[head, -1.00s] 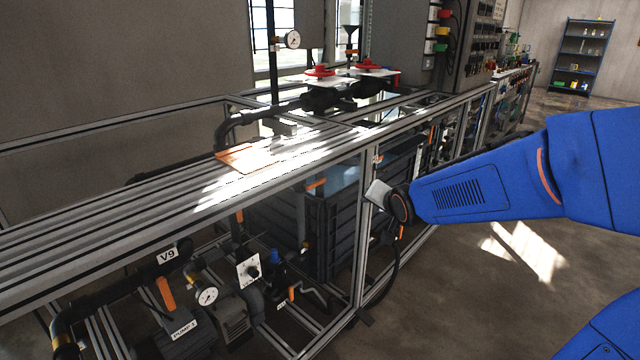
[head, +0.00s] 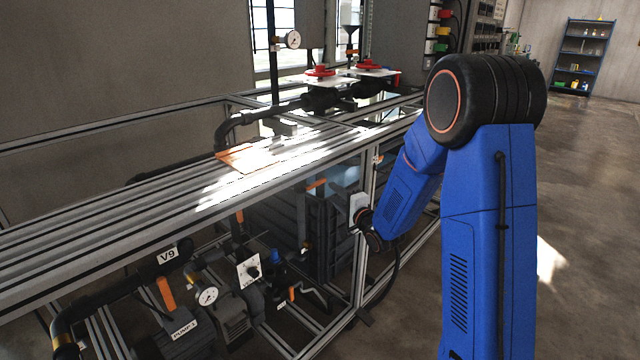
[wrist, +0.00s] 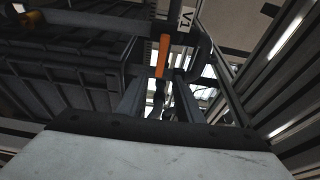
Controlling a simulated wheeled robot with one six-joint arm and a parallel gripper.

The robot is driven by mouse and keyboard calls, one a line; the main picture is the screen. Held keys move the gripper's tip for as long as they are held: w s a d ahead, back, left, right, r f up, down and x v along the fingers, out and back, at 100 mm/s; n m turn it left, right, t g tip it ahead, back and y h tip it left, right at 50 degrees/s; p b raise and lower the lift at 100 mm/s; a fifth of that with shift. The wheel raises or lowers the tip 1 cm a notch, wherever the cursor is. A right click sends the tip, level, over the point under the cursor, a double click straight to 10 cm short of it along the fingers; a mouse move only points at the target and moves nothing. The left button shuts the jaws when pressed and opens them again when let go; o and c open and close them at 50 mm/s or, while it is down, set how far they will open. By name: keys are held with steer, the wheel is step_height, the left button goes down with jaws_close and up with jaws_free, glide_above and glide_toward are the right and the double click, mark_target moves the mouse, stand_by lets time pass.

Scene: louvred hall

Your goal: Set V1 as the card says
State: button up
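The V1 label (wrist: 186,18) is at the top of the wrist view, beside a dark pipe (wrist: 95,20). An orange lever (wrist: 162,55) hangs just below and left of the label, lying across the line of that pipe. My gripper (wrist: 160,100) is open, its two dark fingers apart with the lever's end beyond and between them in the picture. I cannot tell whether they touch it. In the head view my wrist is by the frame post; the fingertips are hidden.
Aluminium posts and rails (head: 362,270) stand close around my wrist. A dark ribbed tank (wrist: 65,75) fills the wrist view's left. A V9 label (head: 167,256), gauge (head: 207,296) and pump (head: 185,330) are lower left. Open floor (head: 590,200) lies right.

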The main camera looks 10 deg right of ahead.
mark_target(321, 183)
steer(key=shift+x, duration=5.05)
jaws_close()
steer(key=shift+s, duration=0.1)
